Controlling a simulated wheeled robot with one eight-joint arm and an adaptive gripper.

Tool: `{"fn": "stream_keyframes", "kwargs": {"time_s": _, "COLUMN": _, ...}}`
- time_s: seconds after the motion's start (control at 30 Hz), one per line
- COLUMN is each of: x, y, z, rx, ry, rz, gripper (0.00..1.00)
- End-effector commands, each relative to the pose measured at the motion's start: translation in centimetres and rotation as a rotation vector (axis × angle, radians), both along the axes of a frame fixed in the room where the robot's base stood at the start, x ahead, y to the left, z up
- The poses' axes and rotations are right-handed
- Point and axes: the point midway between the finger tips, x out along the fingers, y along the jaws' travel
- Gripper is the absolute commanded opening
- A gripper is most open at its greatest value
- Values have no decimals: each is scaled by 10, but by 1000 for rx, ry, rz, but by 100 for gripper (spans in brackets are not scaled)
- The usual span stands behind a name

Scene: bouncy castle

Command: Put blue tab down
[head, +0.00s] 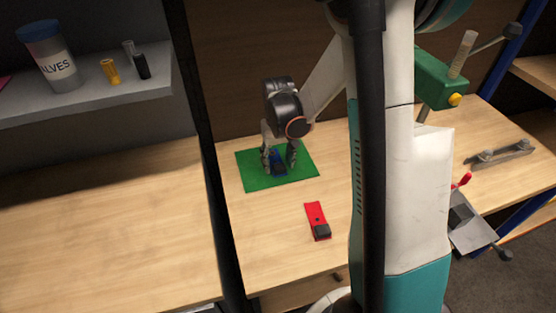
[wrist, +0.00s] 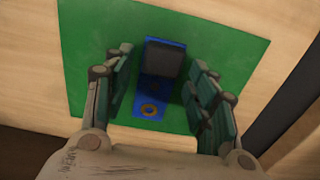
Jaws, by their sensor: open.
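The blue tab (wrist: 152,109) is a flat blue strip with a dark block on one end and a brass-coloured ring near the other. It lies on the green mat (wrist: 226,48) in the wrist view. In the head view the blue tab (head: 279,168) is partly hidden by my fingers, on the green mat (head: 304,174). My gripper (head: 279,165) is low over the mat. Its fingers stand apart on either side of the tab, and in the wrist view my gripper (wrist: 160,110) shows gaps between both fingers and the tab.
A red tab (head: 317,220) with a dark block lies on the wooden table (head: 270,230) in front of the mat. A grey shelf (head: 95,100) with a jar and small bottles is at left. A green block fixture (head: 440,80) and a metal bar (head: 499,154) are at right.

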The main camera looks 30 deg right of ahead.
Motion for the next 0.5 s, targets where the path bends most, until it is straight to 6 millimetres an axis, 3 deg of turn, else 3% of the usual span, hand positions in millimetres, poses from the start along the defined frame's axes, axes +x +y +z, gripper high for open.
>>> {"fn": "stream_keyframes", "kwargs": {"time_s": 0.5, "x": 0, "y": 0, "z": 99, "rx": 0, "ry": 0, "rz": 0, "gripper": 52}}
